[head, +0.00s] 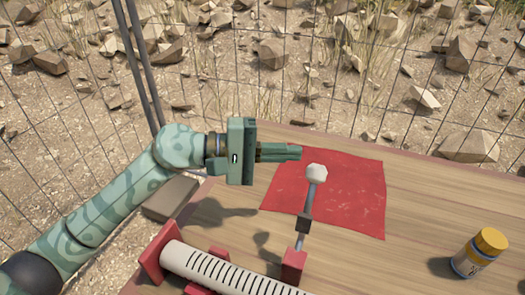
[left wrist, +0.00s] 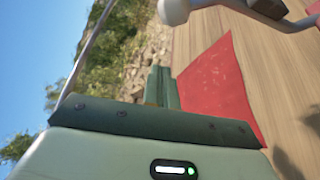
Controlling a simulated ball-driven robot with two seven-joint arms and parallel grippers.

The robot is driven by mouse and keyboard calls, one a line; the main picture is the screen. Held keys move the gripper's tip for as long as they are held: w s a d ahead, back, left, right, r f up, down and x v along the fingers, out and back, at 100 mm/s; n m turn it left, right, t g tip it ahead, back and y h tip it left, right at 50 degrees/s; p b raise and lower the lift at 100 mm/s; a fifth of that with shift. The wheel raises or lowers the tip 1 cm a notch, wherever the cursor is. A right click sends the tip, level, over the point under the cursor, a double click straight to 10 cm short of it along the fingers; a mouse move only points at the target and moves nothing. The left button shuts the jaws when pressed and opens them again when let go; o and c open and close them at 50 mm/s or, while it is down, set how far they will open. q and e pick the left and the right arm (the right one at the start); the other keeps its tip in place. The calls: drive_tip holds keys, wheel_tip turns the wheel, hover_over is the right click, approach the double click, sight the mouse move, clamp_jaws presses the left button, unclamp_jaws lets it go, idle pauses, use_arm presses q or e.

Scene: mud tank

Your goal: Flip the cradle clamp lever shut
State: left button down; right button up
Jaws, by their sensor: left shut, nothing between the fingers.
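The clamp lever (head: 311,195) is a grey bar with a pale faceted knob (head: 317,171) on its upper end. It rises, slightly tilted, from a red block (head: 293,265) on the cradle. A white slotted tube (head: 215,272) lies in the red cradle end (head: 152,252) at the front. My left gripper (head: 298,152) is shut and empty, its fingertips just left of and behind the knob in the head view, apparently apart from it. In the left wrist view the shut fingers (left wrist: 163,86) point away, with the knob (left wrist: 176,10) at the top edge. My right gripper is not in view.
A red cloth (head: 345,195) lies flat on the wooden table (head: 430,205) behind the lever. A jar with a yellow lid (head: 480,252) stands at the right. A wire fence (head: 400,90) runs behind the table. The table between cloth and jar is clear.

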use_arm(q)
drive_tip(key=s, duration=0.1)
drive_tip(key=s+d, duration=0.1)
drive_tip(key=s+d+p, duration=0.1)
drive_tip(key=shift+s+d+r, duration=0.2)
drive_tip(key=shift+s+r, duration=0.05)
drive_tip(key=shift+s, duration=0.05)
idle(0.4)
